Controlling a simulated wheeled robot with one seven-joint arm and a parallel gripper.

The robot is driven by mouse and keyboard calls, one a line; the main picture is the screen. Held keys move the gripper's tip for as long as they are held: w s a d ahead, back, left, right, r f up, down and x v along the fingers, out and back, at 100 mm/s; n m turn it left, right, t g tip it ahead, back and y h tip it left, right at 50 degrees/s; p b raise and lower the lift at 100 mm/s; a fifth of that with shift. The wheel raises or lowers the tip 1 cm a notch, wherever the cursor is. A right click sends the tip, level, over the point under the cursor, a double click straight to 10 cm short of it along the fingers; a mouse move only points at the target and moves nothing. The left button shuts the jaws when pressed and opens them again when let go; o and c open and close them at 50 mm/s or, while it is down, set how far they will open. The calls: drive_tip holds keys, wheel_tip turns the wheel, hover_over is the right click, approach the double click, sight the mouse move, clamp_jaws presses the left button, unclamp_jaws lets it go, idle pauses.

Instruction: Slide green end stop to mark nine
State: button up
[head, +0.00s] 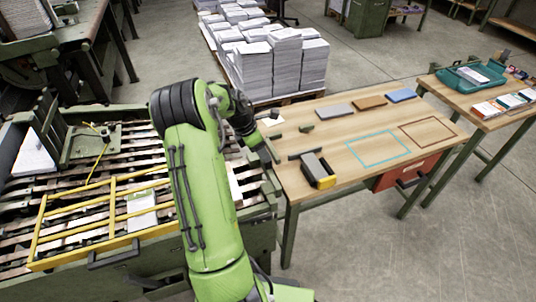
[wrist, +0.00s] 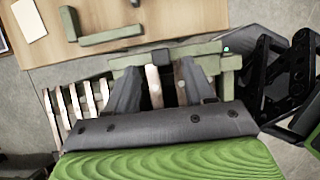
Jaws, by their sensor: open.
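My gripper (wrist: 162,82) is open, with its two grey fingers apart over the slatted edge of the machine beside the wooden table. Between and beyond the fingertips, a green rail (wrist: 207,47) runs across the wrist view, with a small dark block (wrist: 161,57) at its middle. A green piece (wrist: 231,63) sits at its right end, near a small green light. I cannot tell for sure which part is the end stop, and no mark numbers are readable.
The wooden table (head: 350,125) carries a grey and yellow block (head: 319,171), a dark bar (head: 305,153) and several flat blocks. A yellow frame (head: 110,218) lies over the slatted machine at left. Paper stacks (head: 270,60) stand behind. The table's teal outline (head: 378,149) area is empty.

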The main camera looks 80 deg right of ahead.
drive_tip(key=p+v, duration=0.2)
drive_tip(key=v, duration=0.7)
drive_tip(key=shift+s, duration=0.1)
